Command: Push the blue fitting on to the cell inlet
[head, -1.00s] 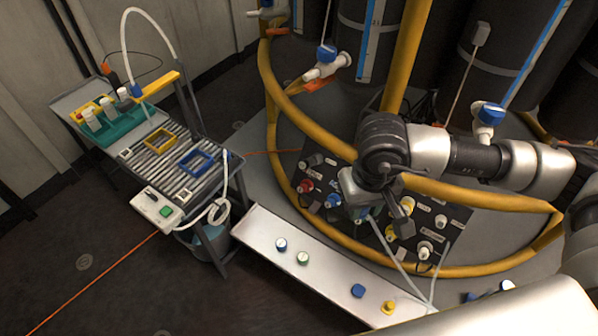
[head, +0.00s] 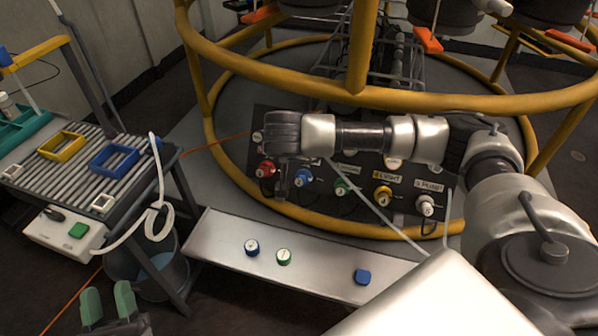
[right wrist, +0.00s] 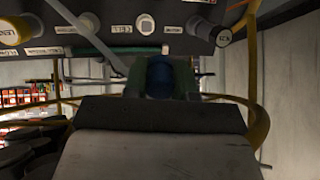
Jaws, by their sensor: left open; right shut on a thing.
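My right gripper (right wrist: 161,68) is shut on a blue fitting (right wrist: 160,77), which sits between its green pads in the right wrist view. Beyond it is the dark port panel (right wrist: 170,42). A small label reading CELL (right wrist: 122,29) is on that panel, with a pale round port (right wrist: 145,24) beside it. A gap or contact between fitting and port cannot be told. In the head view my right arm reaches across the panel (head: 322,205) and hides part of it; its fingertips are not clear there. My left gripper (head: 108,301) is open and empty at the bottom left.
Red (head: 265,168), blue (head: 303,177), green (head: 340,187), yellow (head: 383,195) and white (head: 426,204) fittings line the panel. A yellow rail (head: 300,80) rings the stand.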

